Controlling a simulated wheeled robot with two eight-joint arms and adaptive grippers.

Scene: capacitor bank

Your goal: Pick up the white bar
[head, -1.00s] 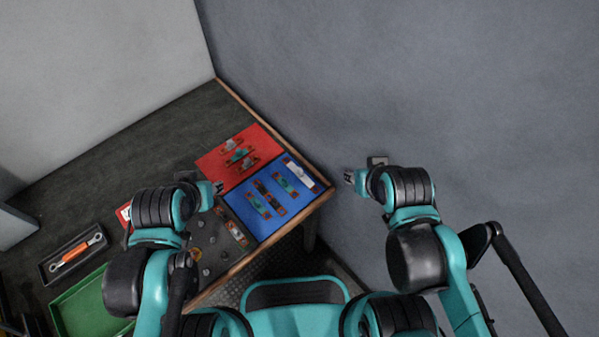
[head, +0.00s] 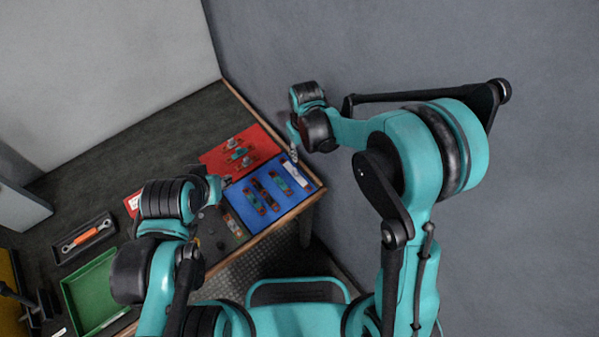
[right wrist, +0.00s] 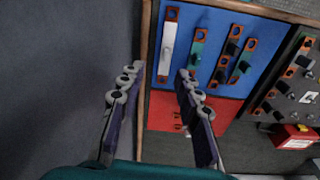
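The white bar (head: 296,173) lies along the right edge of the blue panel (head: 262,207) in the head view. In the right wrist view, the white bar (right wrist: 167,47) has copper-coloured ends and lies on the blue panel (right wrist: 208,22). My right gripper (head: 294,155) is over the far right side of the panels, near the bar. In the right wrist view, my right gripper (right wrist: 158,74) is open and empty, with the bar ahead between its fingertips. My left gripper (head: 217,187) is left of the blue panel; its fingers are too small to read.
Several teal and dark bars (right wrist: 199,50) lie beside the white bar. A red panel (head: 228,152) with parts adjoins the blue one. A dark tray (head: 85,239) with an orange tool and a green tray (head: 95,290) are at left. A grey wall (head: 400,55) stands close on the right.

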